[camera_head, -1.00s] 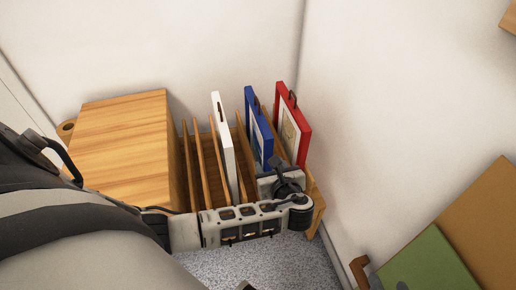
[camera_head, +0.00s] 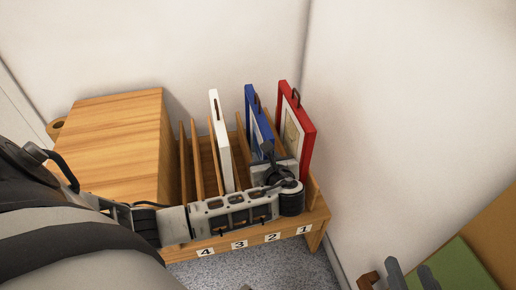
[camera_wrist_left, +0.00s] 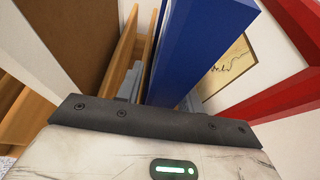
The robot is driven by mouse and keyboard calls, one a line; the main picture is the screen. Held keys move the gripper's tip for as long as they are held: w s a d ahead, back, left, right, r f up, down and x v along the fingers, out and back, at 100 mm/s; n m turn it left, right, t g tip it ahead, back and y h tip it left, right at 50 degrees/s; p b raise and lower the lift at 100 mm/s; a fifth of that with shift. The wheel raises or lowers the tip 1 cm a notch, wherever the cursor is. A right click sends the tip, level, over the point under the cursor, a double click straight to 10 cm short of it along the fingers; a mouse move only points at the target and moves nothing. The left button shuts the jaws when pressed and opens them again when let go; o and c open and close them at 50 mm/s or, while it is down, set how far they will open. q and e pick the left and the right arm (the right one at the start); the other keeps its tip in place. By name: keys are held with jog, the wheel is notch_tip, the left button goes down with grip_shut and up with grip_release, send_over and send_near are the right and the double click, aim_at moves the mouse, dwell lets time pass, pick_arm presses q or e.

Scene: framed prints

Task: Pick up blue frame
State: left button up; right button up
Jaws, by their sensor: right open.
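The blue frame (camera_head: 259,122) stands upright in a slot of the wooden rack (camera_head: 255,242), between a white frame (camera_head: 221,140) and a red frame (camera_head: 305,135). My left gripper (camera_head: 268,152) is low at the blue frame's near edge, hiding its lower part. In the left wrist view the blue frame (camera_wrist_left: 205,45) lies between my two grey fingers, with a gap visible on the left side; the fingertips are partly hidden. My right gripper (camera_head: 411,277) is open and empty at the bottom right.
Wooden dividers stand beside the frames, and labels 1 to 4 mark the rack's front. A wooden box (camera_head: 118,135) adjoins the rack on the left. White walls are close behind and to the right. A green panel (camera_head: 455,268) lies at lower right.

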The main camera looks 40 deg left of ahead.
pick_arm(q)
grip_shut()
jog(key=shift+f, duration=0.1)
dwell(1.0)
